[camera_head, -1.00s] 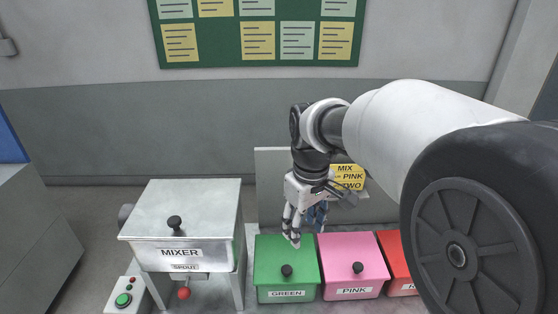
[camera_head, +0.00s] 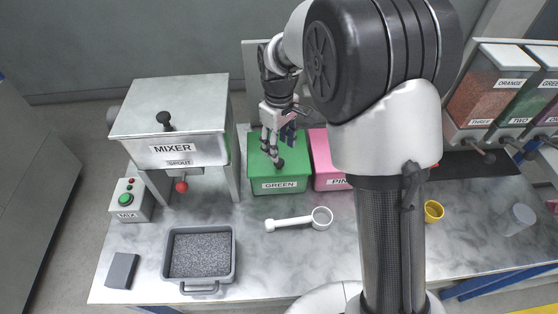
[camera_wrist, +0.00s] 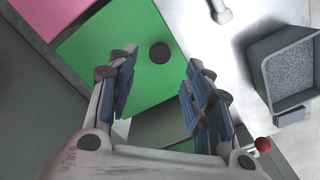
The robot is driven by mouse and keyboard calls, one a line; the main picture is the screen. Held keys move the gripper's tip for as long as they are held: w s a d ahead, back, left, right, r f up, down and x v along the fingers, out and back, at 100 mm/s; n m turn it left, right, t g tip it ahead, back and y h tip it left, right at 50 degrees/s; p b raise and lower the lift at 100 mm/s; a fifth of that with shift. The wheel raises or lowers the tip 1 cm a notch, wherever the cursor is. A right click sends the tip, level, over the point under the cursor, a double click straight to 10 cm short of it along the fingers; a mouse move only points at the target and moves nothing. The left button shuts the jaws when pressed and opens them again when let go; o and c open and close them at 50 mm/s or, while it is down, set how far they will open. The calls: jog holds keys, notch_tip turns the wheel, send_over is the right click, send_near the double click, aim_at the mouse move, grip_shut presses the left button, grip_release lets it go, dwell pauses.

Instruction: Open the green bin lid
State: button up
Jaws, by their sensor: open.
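The green bin (camera_head: 279,186) labelled GREEN stands on the bench with its green lid (camera_head: 262,158) shut flat. A round black knob (camera_head: 278,163) sits on the lid near its front edge. My gripper (camera_head: 270,143) hangs over the lid, just behind the knob, with its fingers pointing down. In the wrist view the fingers (camera_wrist: 161,64) are apart with nothing between them. The knob (camera_wrist: 160,53) shows between the fingertips there, a little beyond them, over the green lid (camera_wrist: 150,84). I cannot tell how high the fingertips are above it.
The mixer (camera_head: 176,120) stands close on the left, the pink bin (camera_head: 325,158) on the right. A white scoop (camera_head: 300,220) and a grey tray of granules (camera_head: 200,257) lie in front. Dispensers (camera_head: 490,90) hang at the right. Clear bench surrounds the scoop.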

notch_tip(320, 180, down, 6)
jog(key=shift+f+b, duration=0.2)
jog(key=shift+b, duration=0.55)
grip_shut()
dwell(0.3)
